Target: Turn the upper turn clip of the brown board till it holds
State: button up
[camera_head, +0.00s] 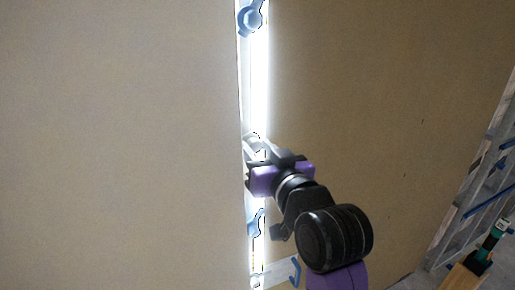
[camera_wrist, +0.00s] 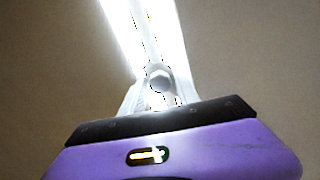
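A brown board (camera_head: 385,120) fills the right of the head view and a paler tan panel (camera_head: 120,140) fills the left. A bright upright strip (camera_head: 260,80) runs between them. A blue turn clip (camera_head: 250,18) sits at the top of the strip and another blue clip (camera_head: 256,222) sits lower down. My gripper (camera_head: 250,167) is at the strip between these two, just below a pale clip (camera_head: 257,145). In the wrist view a pale clip with a round bolt head (camera_wrist: 160,78) stands just beyond my gripper's dark edge.
A blue handle (camera_head: 296,271) on a pale plate is near the bottom of the strip. A metal ladder (camera_head: 478,195) leans at the right edge, with a green and black tool (camera_head: 492,240) on a wooden block below it. The brown board's face is mostly clear.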

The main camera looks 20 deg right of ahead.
grip_shut()
jog(key=shift+m, duration=0.3)
jog(key=m, duration=0.5)
jog(key=m+b, duration=0.1)
jog(key=m, duration=0.4)
jog(key=shift+m, duration=0.4)
jog(key=m+b, duration=0.1)
jog(key=m, duration=0.5)
jog(key=m+b, duration=0.2)
jog(key=m, duration=0.4)
jog(key=shift+m, duration=0.3)
